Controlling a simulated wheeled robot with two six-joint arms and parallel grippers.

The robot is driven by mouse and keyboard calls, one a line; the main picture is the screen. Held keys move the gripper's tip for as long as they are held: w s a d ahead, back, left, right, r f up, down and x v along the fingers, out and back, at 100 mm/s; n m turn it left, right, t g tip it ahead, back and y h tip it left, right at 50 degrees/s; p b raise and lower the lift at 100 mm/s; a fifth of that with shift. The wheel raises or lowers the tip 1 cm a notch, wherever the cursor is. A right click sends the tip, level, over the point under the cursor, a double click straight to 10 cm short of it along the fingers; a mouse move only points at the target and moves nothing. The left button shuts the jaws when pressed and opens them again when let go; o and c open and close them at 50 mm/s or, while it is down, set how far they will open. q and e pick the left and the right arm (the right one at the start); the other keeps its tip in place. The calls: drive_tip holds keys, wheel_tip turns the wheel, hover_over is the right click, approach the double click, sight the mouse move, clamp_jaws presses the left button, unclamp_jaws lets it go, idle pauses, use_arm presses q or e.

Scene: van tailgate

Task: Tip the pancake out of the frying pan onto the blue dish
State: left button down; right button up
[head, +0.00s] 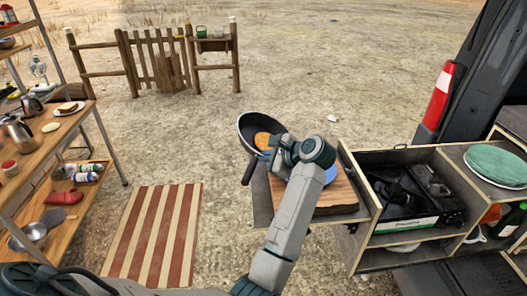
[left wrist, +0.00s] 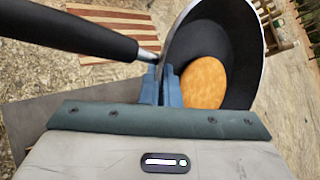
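The dark frying pan (head: 247,126) is held up beside the left edge of the wooden board (head: 338,196). The orange-brown pancake (head: 263,139) lies inside it, toward one side; it also shows in the left wrist view (left wrist: 204,83). My left gripper (left wrist: 161,86) is shut on the pan at the metal neck of its black handle (left wrist: 75,29). The pan looks tilted, but its exact angle is hard to tell. The blue dish (head: 331,174) is on the board, largely hidden behind my left arm. My right gripper is not in view.
An open drawer unit (head: 396,156) with a black stove stands right of the board, with a green-topped plate (head: 497,163) farther right. A shelf rack (head: 84,122) stands at left. A striped mat (head: 153,235) lies on open ground between.

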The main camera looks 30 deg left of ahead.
use_arm(q)
drive_tip(key=shift+w+d+r+m+y+p, duration=0.15)
drive_tip(key=shift+d+m+y+p, duration=0.15)
drive_tip(key=shift+y+p, duration=0.45)
drive_tip(key=shift+d+r+m+y+p, duration=0.15)
drive_tip(key=shift+d+y+p, duration=0.15)
drive_tip(key=shift+y+p, duration=0.45)
drive_tip(key=shift+w+d+r+m+y+p, duration=0.15)
drive_tip(key=shift+d+m+y+p, duration=0.15)
drive_tip(key=shift+y+p, duration=0.45)
drive_tip(key=y, duration=0.1)
drive_tip(key=m+y, duration=0.1)
drive_tip(key=y, duration=0.2)
drive_tip(key=shift+d+r+m+t+b, duration=0.25)
drive_tip(key=shift+r+t+b, duration=0.05)
drive_tip(key=shift+t+b, duration=0.1)
drive_tip(key=shift+s+a+r, duration=0.1)
drive_tip(key=shift+s+a+r+m+t+y+b, duration=0.1)
drive_tip(key=shift+a+r+m+t+y+b, duration=0.2)
drive_tip(key=shift+a+r+m+y+b, duration=0.25)
drive_tip(key=shift+d+r, duration=0.1)
